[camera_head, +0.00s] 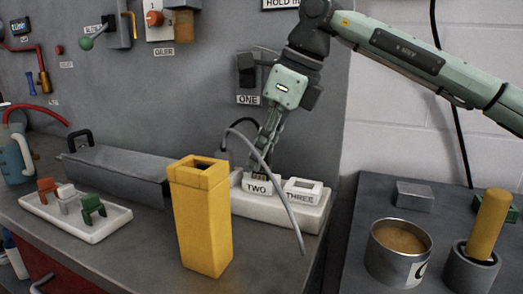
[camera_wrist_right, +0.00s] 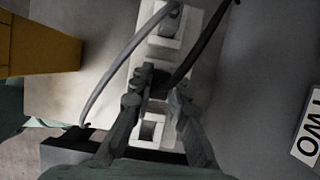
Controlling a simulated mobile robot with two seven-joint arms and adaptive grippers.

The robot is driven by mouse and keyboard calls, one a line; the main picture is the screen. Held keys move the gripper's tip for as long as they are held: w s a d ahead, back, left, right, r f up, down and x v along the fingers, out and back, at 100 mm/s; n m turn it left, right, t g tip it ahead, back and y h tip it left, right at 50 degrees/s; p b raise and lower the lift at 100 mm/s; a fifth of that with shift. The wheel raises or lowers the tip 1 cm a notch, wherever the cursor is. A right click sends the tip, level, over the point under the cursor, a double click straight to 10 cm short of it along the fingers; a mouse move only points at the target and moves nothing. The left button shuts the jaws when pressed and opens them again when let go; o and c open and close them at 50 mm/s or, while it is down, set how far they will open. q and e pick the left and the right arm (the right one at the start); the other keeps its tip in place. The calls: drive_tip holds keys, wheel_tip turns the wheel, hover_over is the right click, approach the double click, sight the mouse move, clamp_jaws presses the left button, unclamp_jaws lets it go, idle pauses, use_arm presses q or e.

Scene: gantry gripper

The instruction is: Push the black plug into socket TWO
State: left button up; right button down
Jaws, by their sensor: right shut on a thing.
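A grey plug (camera_wrist_right: 170,21) sits in one end socket; the other end socket (camera_wrist_right: 151,131) is empty. My left gripper is not in view.
A tall yellow box (camera_head: 203,225) stands in front of the strip. A grey cable (camera_head: 284,190) arches over the strip toward the bench edge. A white tray (camera_head: 85,222) with small clips and a grey toolbox (camera_head: 120,172) lie left. A tin (camera_head: 398,251) stands right.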

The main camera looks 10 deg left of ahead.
drive_tip(key=shift+f+b, duration=0.4)
drive_tip(key=shift+f, duration=0.4)
drive_tip(key=c, duration=1.4)
unclamp_jaws()
drive_tip(key=shift+r, duration=0.1)
drive_tip(key=v, duration=1.2)
